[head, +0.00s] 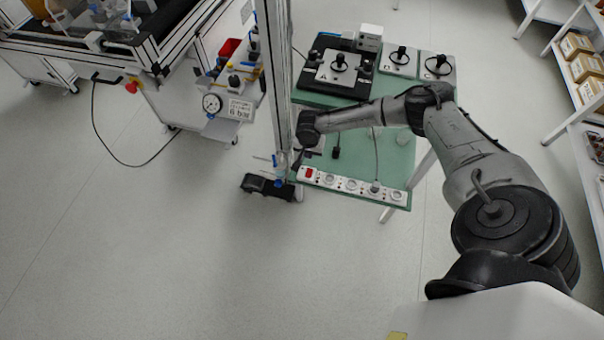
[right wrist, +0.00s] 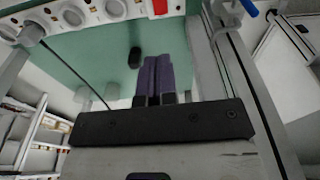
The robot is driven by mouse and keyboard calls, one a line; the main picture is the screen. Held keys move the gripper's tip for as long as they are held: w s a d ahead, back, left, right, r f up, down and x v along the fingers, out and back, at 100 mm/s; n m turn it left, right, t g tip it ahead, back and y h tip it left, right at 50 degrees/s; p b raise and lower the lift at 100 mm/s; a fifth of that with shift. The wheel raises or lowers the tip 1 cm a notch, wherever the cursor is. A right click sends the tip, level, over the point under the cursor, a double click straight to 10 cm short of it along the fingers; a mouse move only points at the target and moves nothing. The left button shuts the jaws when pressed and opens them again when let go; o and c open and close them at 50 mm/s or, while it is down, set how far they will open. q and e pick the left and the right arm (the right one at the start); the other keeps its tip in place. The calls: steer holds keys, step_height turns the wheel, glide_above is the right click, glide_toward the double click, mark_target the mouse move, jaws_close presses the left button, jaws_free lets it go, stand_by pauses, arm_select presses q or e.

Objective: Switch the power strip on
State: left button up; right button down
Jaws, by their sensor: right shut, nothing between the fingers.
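The white power strip (head: 350,186) lies along the front edge of the green table. Its red switch (head: 309,173) is at the strip's left end. The strip also shows at the top of the right wrist view (right wrist: 92,14), with the red switch (right wrist: 160,7) cut by the top edge. I cannot tell the switch's position. My right gripper (head: 297,164) points down beside the strip's left end. In the right wrist view its dark fingers (right wrist: 158,62) are together and empty, apart from the switch in the picture. My left gripper is not in view.
A plug (head: 375,187) with a grey cable sits in the strip. An upright metal profile (head: 273,90) stands close left of my right gripper. Black test devices (head: 338,68) stand at the table's back. A cart with a gauge (head: 212,104) is at left; shelves are at right.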

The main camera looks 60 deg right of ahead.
mark_target(309, 169)
steer(key=shift+w+d+f+m, duration=0.1)
steer(key=shift+w+d+m, duration=0.15)
steer(key=shift+d, duration=0.2)
steer(key=f+b, duration=0.2)
steer(key=f, duration=0.2)
steer(key=d+f+b, duration=0.1)
steer(key=f+b, duration=0.2)
steer(key=f, duration=0.1)
steer(key=f+b, duration=0.2)
steer(key=f, duration=0.2)
steer(key=shift+w+d+f+b, duration=0.1)
steer(key=shift+w+d+b, duration=0.1)
steer(key=shift+b, duration=0.1)
steer(key=shift+f+b, duration=0.5)
steer(key=shift+f, duration=0.25)
steer(key=shift+d+f, duration=0.1)
